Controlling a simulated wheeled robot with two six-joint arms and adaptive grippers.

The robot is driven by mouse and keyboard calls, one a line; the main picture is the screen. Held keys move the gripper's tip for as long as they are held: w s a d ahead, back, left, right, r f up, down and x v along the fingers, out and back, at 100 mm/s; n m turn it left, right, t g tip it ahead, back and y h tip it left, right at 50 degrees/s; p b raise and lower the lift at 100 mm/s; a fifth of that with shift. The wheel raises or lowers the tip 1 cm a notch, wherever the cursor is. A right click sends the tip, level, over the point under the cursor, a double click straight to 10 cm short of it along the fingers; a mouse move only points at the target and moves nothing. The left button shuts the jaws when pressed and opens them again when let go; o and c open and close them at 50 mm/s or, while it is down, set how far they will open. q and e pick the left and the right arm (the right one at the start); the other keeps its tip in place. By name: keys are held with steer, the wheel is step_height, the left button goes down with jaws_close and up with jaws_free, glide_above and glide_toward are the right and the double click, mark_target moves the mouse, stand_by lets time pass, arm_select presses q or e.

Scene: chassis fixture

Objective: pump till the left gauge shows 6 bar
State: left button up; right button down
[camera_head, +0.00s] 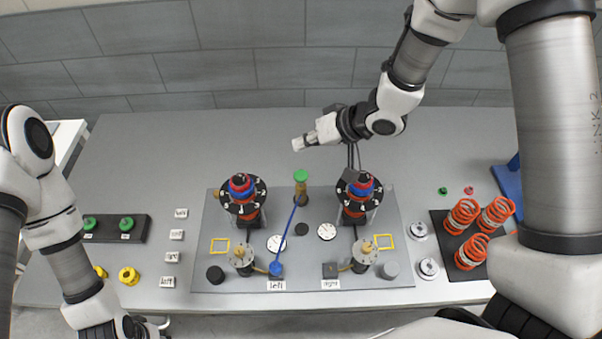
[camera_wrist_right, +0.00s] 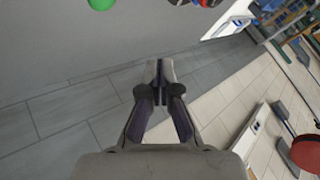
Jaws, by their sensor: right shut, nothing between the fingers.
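The pump has a green knob (camera_head: 301,175) on a brass-coloured body (camera_head: 300,190) at the back middle of the grey plate. A blue hose (camera_head: 291,232) runs from it to a blue fitting (camera_head: 276,268) above the "left" label. The left gauge (camera_head: 277,243) is a white dial, too small to read. My right gripper (camera_head: 300,144) is shut and empty behind the knob, apart from it. In the right wrist view its fingers (camera_wrist_right: 160,75) are together, and the green knob (camera_wrist_right: 101,4) is cut by the top edge. My left arm is at lower left, its fingertips not discernible.
The right gauge (camera_head: 327,231) sits beside the left one. Two dark towers with red and blue tops, the left tower (camera_head: 242,193) and right tower (camera_head: 357,193), flank the pump. Orange springs (camera_head: 471,252) stand at right. The table behind the plate is mostly clear.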

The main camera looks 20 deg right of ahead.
steer(key=b, duration=0.3)
glide_above(303, 175)
steer(key=f, duration=0.4)
steer(key=shift+w+d+f, duration=0.1)
steer(key=shift+w+d, duration=0.1)
steer(key=shift+w, duration=0.2)
steer(key=f+b, duration=0.1)
steer(key=b, duration=0.1)
steer(key=s+f+b, duration=0.1)
steer(key=shift+a+f+b, duration=0.2)
steer(key=shift+f+b, duration=0.2)
steer(key=shift+f, duration=0.35)
steer(key=shift+w+d+f+b, duration=0.1)
steer(key=shift+w+f+b, duration=0.1)
steer(key=shift+f+b, duration=0.25)
steer(key=shift+w+f+b, duration=0.15)
steer(key=shift+f+b, duration=0.05)
steer(key=shift+f, duration=0.35)
arm_select(q)
step_height(303, 175, down, 8)
steer(key=w, duration=0.1)
steer(key=shift+d+f, duration=0.15)
steer(key=shift+f, duration=0.1)
arm_select(e)
steer(key=shift+s+r, duration=0.2)
steer(key=shift+s, duration=0.05)
